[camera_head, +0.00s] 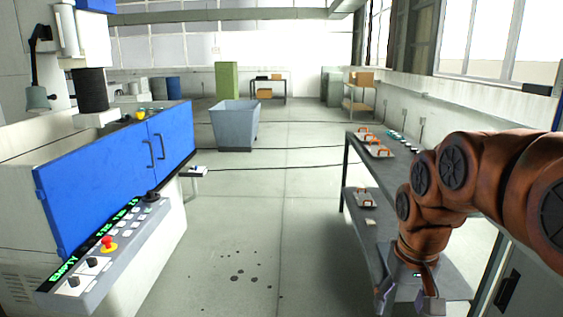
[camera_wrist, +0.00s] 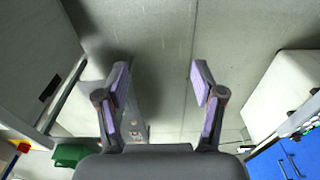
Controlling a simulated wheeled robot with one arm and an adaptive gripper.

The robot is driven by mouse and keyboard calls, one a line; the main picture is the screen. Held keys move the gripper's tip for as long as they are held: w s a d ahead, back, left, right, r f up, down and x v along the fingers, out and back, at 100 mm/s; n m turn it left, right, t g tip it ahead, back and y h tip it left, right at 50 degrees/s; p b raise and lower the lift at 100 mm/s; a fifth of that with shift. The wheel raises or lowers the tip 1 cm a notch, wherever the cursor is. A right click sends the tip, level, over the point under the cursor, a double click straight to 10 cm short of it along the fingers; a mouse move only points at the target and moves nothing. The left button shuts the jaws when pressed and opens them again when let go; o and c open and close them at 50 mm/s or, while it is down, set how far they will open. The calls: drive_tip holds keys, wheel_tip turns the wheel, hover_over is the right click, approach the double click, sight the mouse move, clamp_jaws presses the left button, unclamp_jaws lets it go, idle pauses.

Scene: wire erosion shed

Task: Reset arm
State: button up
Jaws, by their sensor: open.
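My gripper (camera_head: 409,300) hangs at the lower right of the head view, at the end of my orange-brown arm. It points down in front of the dark shelf table. In the wrist view my gripper (camera_wrist: 160,82) is open, its two purple-padded fingers spread apart. Nothing is held between them, and bare grey floor shows behind the gap.
The shelf table (camera_head: 349,160) on the right carries several orange-handled parts. A blue-doored machine (camera_head: 120,165) with a control panel (camera_head: 105,250) stands on the left. A grey bin (camera_head: 234,128) stands farther back. The middle floor is clear apart from dark spots and cables.

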drive_tip(key=s+a+f+g, duration=0.1)
drive_tip(key=s+f, duration=0.3)
drive_tip(key=s, duration=0.6)
drive_tip(key=s+a+f+g, duration=0.1)
drive_tip(key=s+f, duration=0.4)
drive_tip(key=s, duration=0.6)
drive_tip(key=shift+s+a+n+g, duration=0.15)
drive_tip(key=shift+a+n+g, duration=0.2)
drive_tip(key=shift+a, duration=0.4)
